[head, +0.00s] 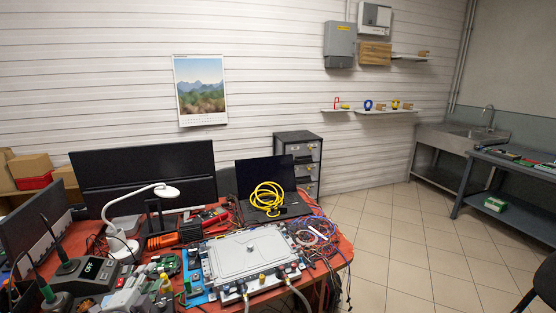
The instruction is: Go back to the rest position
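A grey flat housing (248,256) lies on the red workbench. Two grey hoses run from its front edge down out of the picture, one on the left (246,299) and one on the right (296,291). Their ends meet the fittings at that edge; I cannot tell how firmly they are seated. My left gripper (148,300) seems to show low at the left, among the clutter left of the housing. Its fingers are too small and mixed with other parts to read. My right gripper is not in view.
The red bench (334,262) is crowded: a white lamp (119,242), a monitor (146,172), a laptop (265,178) with a coiled yellow cable (266,197), tangled wires (313,233) and a soldering station (92,274). Open tiled floor (400,250) lies to the right, before a steel sink (465,137).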

